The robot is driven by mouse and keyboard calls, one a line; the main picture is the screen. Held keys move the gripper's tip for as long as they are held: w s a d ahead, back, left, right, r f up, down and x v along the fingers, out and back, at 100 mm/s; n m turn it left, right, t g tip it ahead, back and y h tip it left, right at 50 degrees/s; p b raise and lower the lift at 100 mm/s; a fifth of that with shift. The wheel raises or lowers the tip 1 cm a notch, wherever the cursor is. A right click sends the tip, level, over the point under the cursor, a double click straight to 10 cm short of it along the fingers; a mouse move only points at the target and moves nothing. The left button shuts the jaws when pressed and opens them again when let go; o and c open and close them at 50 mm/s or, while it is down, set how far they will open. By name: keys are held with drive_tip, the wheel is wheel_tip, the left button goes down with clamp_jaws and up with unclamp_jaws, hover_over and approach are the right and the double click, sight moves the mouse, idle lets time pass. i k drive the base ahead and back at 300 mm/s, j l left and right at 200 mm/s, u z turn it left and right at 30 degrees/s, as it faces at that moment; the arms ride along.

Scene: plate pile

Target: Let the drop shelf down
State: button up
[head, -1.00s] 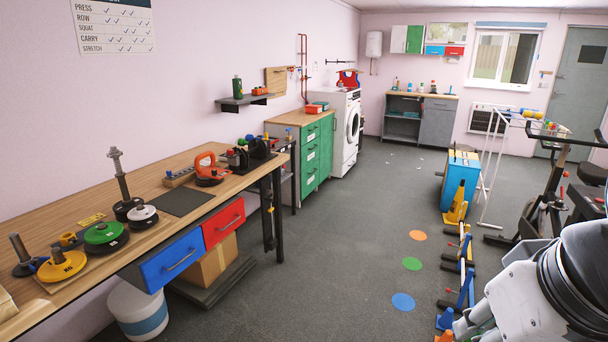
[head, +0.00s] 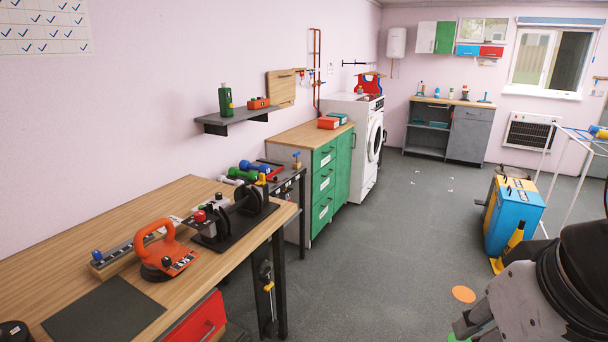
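A dark narrow shelf (head: 238,118) is fixed level to the left wall and carries a green bottle (head: 226,98) and a small orange-red box (head: 259,103). A low dark stand (head: 291,178) with dumbbells on it is beyond the wooden bench's far end. A dark strut with a yellow part (head: 267,290) hangs by the bench end leg. I cannot tell which of these is the drop shelf. My gripper (head: 470,325) shows only partly at the bottom right, light grey, far from the shelf and bench. Its fingertips are unclear, and nothing held is visible.
The wooden bench (head: 60,240) fills the left, with an orange-handled tool (head: 166,250) and a black device (head: 235,212) on it. A green drawer cabinet (head: 323,187) and white washer (head: 371,150) stand beyond. A blue box (head: 515,215) is at right. The middle floor is clear.

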sight(282, 82)
drive_tip(key=i+l+z, duration=0.1)
drive_tip(key=i+z, duration=0.15)
drive_tip(key=i, duration=0.75)
drive_tip(key=i+j+z, duration=0.1)
drive_tip(key=i+z, duration=0.15)
drive_tip(key=i, duration=0.75)
drive_tip(key=i+j+u, duration=0.2)
drive_tip(key=i, duration=0.45)
drive_tip(key=i+l+u, duration=0.2)
drive_tip(key=i, duration=0.45)
drive_tip(key=i+u, duration=0.25)
drive_tip(key=i, duration=0.45)
